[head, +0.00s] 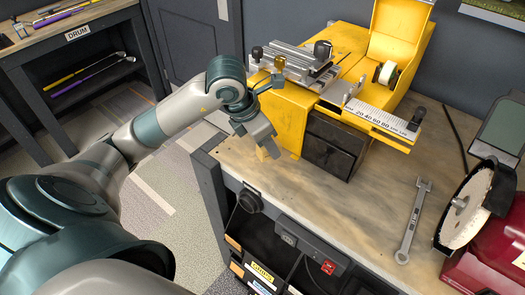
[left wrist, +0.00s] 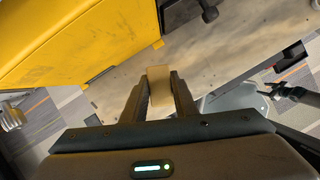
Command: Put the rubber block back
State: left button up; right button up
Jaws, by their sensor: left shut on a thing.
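The tan rubber block (left wrist: 159,92) sits between the two fingers of my left gripper (left wrist: 158,98) in the left wrist view. The fingers are shut on it, one on each side. In the head view my left gripper (head: 268,150) points down beside the front left of the yellow machine (head: 285,112), over the left end of the workbench (head: 290,190). The block is mostly hidden there by the gripper. I cannot tell whether the block touches the bench top.
A wrench (head: 412,222) and a red grinder (head: 480,265) are at the right. The bench front middle is clear.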

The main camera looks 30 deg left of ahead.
aim_at(263, 148)
pick_arm(q)
jog(key=shift+w+a+f, duration=0.15)
jog(key=shift+a+f, duration=0.2)
jog(key=shift+a, duration=0.2)
jog(key=shift+w+a+f, duration=0.1)
jog(key=shift+a+f, duration=0.2)
jog(key=shift+a, duration=0.2)
pick_arm(e)
jog(key=shift+w+a+r, duration=0.15)
jog(key=shift+w+r, duration=0.15)
jog(key=shift+a, duration=0.1)
pick_arm(q)
jog(key=shift+f, duration=0.15)
jog(key=shift+f+p, duration=0.6)
jog(key=shift+f, duration=0.05)
notch_tip(263, 148, down, 2)
jog(key=shift+f+p, duration=0.15)
jog(key=shift+p, duration=0.25)
jog(key=shift+f, duration=0.1)
pick_arm(e)
jog(key=shift+r, duration=0.8)
